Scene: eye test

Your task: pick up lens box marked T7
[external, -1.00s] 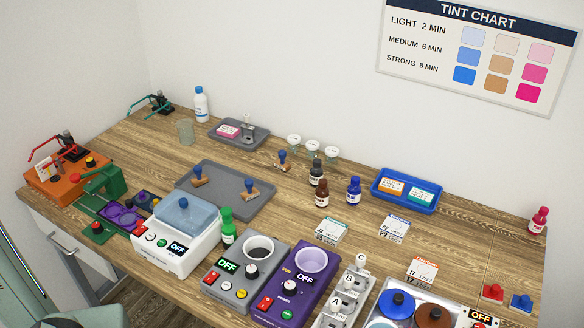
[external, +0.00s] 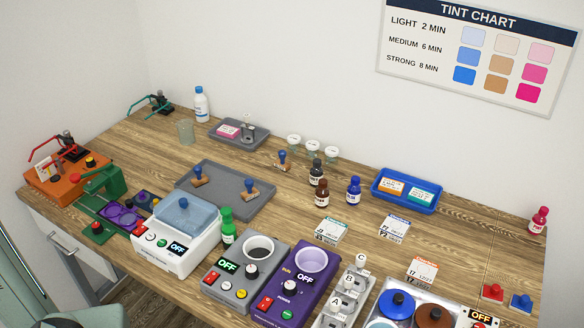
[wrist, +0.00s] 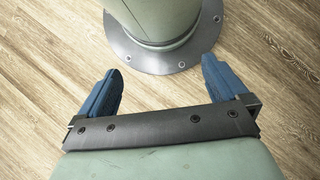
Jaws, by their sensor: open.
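Several small lens boxes stand or lie on the wooden bench in the external view. One with an orange-red label (external: 421,270) sits at the right, behind the steel tray; its large mark looks like 17 or T7, too small to be certain. A green-labelled box (external: 331,230) and a blue-labelled box (external: 394,228) sit farther back; their marks differ but are hard to read. My gripper (wrist: 159,66) shows in the wrist view with its two blue fingers wide apart and nothing between them. It is over the floor by my own base, away from the boxes.
Dropper bottles (external: 353,191) and a blue tray (external: 408,203) stand behind the boxes. The purple tinting unit (external: 297,285), lettered rack (external: 346,298) and steel tray with round lids (external: 398,303) crowd the front. Bare wood surrounds the orange-red box's right side.

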